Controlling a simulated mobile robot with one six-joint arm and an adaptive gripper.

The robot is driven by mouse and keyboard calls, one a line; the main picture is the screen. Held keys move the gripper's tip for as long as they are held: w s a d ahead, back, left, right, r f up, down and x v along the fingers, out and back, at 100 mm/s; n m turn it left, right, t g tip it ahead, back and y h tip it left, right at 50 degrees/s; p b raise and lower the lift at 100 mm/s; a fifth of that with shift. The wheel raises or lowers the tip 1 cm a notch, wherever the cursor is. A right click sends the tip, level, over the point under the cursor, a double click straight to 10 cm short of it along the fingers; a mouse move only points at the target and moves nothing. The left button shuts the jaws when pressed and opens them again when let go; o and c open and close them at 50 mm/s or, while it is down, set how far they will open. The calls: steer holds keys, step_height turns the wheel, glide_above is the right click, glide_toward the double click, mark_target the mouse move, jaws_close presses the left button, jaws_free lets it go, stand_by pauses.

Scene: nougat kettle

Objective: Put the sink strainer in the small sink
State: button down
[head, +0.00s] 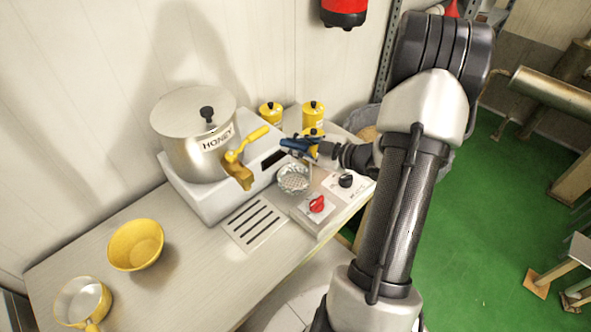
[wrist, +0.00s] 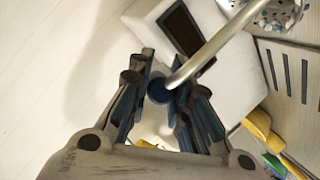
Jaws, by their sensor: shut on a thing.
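A perforated round metal strainer (head: 293,179) with a long thin handle hangs below and in front of my gripper (head: 300,147). In the wrist view its perforated bowl (wrist: 279,14) is at the top right, cut by the frame edge, and its handle runs down to a blue end between the fingers. My gripper (wrist: 165,92) is shut on that blue end. In the head view the bowl appears over the counter beside the white machine; I cannot tell whether it touches the surface. I cannot make out a small sink in either view.
A honey kettle (head: 195,135) with a yellow tap stands on a white base at left of my gripper. Yellow jars (head: 313,114) stand behind it. A control box with a red knob (head: 317,204) and a slotted grate (head: 253,222) are in front. A yellow bowl (head: 136,245) is at left.

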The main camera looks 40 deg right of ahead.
steer(key=shift+r, duration=0.1)
step_height(320, 180, up, 20)
steer(key=p, duration=0.6)
steer(key=shift+s, duration=0.1)
